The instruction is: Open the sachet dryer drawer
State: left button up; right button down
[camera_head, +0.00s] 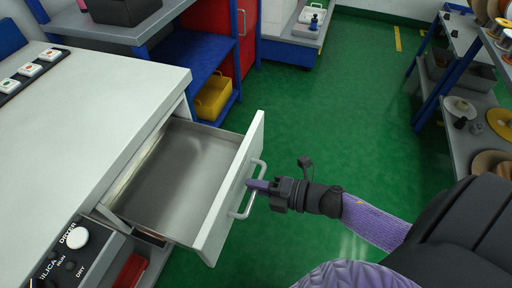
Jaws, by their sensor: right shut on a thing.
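The sachet dryer (100,75) is a white cabinet at the left, with a dark label panel (62,258) at its lower front. Its drawer (185,172) is pulled well out and shows a bare grey metal inside. The white drawer front (233,195) carries a light bar handle (261,172) on its outer face. My right gripper (262,186) is at the handle, shut on it, with its arm coming in from the lower right. The handle's middle is partly hidden by the fingers. My left gripper is not in view.
A blue shelf with a yellow bin (213,97) stands behind the drawer, near a red cabinet. Shelves with spools (494,122) stand at the right. The green floor (335,95) between them is clear.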

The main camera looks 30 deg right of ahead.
jog(key=c, duration=0.8)
grip_release()
jog(key=shift+o, duration=0.5)
jog(key=shift+s+d, duration=0.1)
pick_arm(q)
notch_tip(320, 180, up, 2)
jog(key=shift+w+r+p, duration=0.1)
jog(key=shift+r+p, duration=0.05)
jog(key=shift+p, duration=1)
pick_arm(e)
jog(key=v, duration=0.9)
jog(key=shift+s+d, duration=0.2)
jog(key=shift+s, duration=0.05)
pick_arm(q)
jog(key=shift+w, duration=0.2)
